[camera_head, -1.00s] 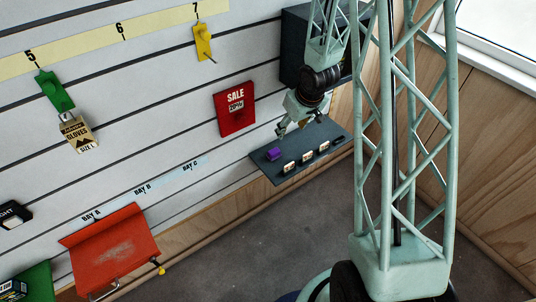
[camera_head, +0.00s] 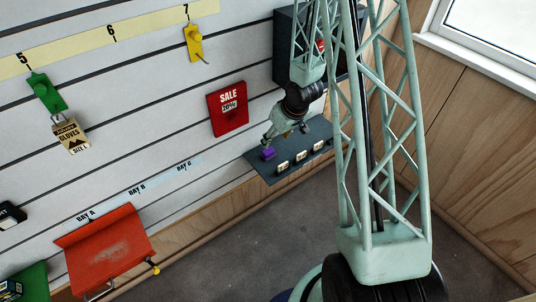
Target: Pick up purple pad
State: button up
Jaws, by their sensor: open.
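The purple pad (camera_head: 268,154) is a small block lying near the left end of a dark grey shelf (camera_head: 262,168) on the slatted wall. My gripper (camera_head: 268,142) is open and points down just above the pad, its fingertips at or very near the pad's top. I cannot tell whether the fingers touch it or stand around it.
Several small white-labelled blocks (camera_head: 283,167) stand along the shelf's front edge, right of the pad. A red sale sign (camera_head: 228,108) hangs on the wall above left. A dark box (camera_head: 287,50) is mounted above the shelf. An orange-red shelf (camera_head: 108,250) is at lower left.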

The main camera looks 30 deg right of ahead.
aim_at(269, 151)
jog(key=shift+f, duration=0.15)
jog(key=shift+b+x, duration=0.75)
jog(key=shift+x, duration=3.4)
jog(key=shift+f, duration=0.1)
jog(key=shift+b+x, duration=0.55)
jog(key=shift+x, duration=1.95)
jog(key=c, duration=1)
